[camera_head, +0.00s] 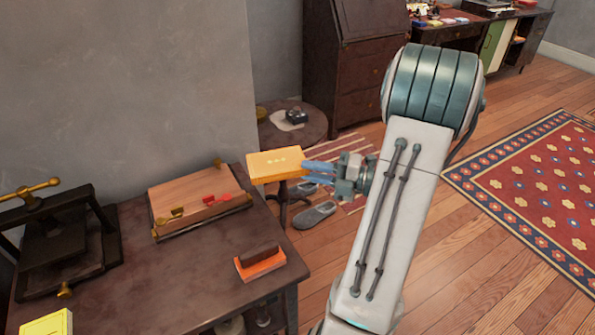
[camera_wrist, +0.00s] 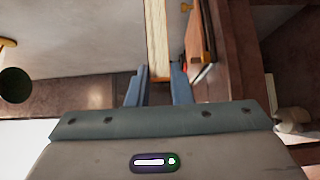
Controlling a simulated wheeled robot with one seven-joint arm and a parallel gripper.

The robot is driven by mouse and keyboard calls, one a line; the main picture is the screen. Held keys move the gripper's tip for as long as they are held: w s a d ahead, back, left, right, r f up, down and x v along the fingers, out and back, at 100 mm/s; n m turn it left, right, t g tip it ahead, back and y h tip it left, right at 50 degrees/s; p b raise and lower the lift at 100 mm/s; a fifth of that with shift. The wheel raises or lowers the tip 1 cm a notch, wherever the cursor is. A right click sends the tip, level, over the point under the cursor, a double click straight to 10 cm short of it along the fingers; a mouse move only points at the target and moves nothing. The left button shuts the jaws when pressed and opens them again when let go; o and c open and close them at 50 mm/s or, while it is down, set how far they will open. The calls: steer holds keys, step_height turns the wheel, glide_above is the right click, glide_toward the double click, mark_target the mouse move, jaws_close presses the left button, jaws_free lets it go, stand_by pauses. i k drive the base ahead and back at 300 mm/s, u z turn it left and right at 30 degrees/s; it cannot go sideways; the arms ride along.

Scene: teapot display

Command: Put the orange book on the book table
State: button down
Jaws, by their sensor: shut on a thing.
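The orange book (camera_head: 278,163), yellow-orange with small pale marks on its cover, is held in the air by my gripper (camera_head: 312,170). My gripper's blue fingers are shut on the book's right end. In the wrist view the book (camera_wrist: 158,40) stands edge-on between the fingers (camera_wrist: 158,88), its pale page edges showing. The dark brown table (camera_head: 165,275) with a book press is at the lower left. The book appears near this table's far right corner; its exact height is unclear.
On the table are a black press (camera_head: 60,240) with a brass handle, a wooden board (camera_head: 198,197) with brass fittings, a red-orange block (camera_head: 260,266) with a dark brown piece on top, and a yellow item (camera_head: 48,325). A round table (camera_head: 300,130) and shoes (camera_head: 314,215) lie beyond.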

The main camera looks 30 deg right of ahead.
mark_target(148, 299)
steer(key=k, duration=2)
